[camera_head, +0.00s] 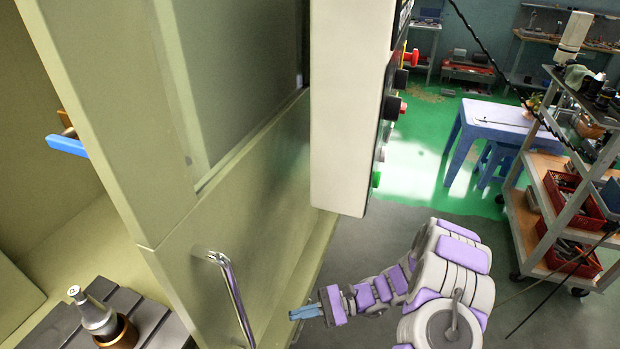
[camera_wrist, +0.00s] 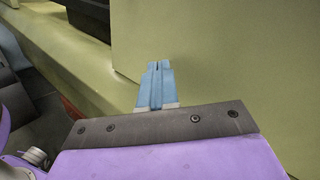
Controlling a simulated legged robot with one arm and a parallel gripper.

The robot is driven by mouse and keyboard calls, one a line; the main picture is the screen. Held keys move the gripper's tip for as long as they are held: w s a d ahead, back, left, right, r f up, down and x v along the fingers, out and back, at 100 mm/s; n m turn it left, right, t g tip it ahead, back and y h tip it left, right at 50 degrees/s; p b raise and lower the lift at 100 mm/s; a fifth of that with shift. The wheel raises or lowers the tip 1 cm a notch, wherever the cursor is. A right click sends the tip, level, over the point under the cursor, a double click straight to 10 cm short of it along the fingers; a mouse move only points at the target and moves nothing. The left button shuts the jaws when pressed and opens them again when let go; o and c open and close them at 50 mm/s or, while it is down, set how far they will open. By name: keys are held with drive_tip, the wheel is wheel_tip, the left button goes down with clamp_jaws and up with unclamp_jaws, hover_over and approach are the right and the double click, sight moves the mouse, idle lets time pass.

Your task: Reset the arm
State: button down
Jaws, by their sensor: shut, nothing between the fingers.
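My gripper (camera_head: 304,312) has blue fingers and sits at the end of my purple and white arm, at the lower middle of the head view. It points left toward the green-beige machine (camera_head: 240,190) and is near its lower wall. In the wrist view my gripper (camera_wrist: 156,68) shows its two blue fingers pressed together, with nothing between them. The machine's panel (camera_wrist: 220,60) fills the background there. I cannot tell the exact gap between fingertips and panel.
A metal door handle (camera_head: 232,295) is left of my gripper. A control box (camera_head: 345,110) hangs above. A tool holder (camera_head: 92,312) stands inside the machine at lower left. A tooling cart (camera_head: 527,215) with red bins is at right; a blue table (camera_head: 490,118) stands behind.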

drive_tip(key=s+r+n+g+h, duration=0.4)
drive_tip(key=s+r+n+h, duration=0.3)
drive_tip(key=s+r, duration=0.45)
drive_tip(key=s+d+r+n+t+h, duration=0.2)
drive_tip(key=s+d+r+t+h, duration=0.1)
drive_tip(key=d, duration=0.5)
drive_tip(key=s+d+r+n+t+h, duration=0.2)
drive_tip(key=s+d+r+h, duration=0.4)
drive_tip(key=s, duration=0.4)
drive_tip(key=shift+d+r+t+h, duration=0.3)
drive_tip(key=shift+d+t+h, duration=0.45)
drive_tip(key=shift+d, duration=0.3)
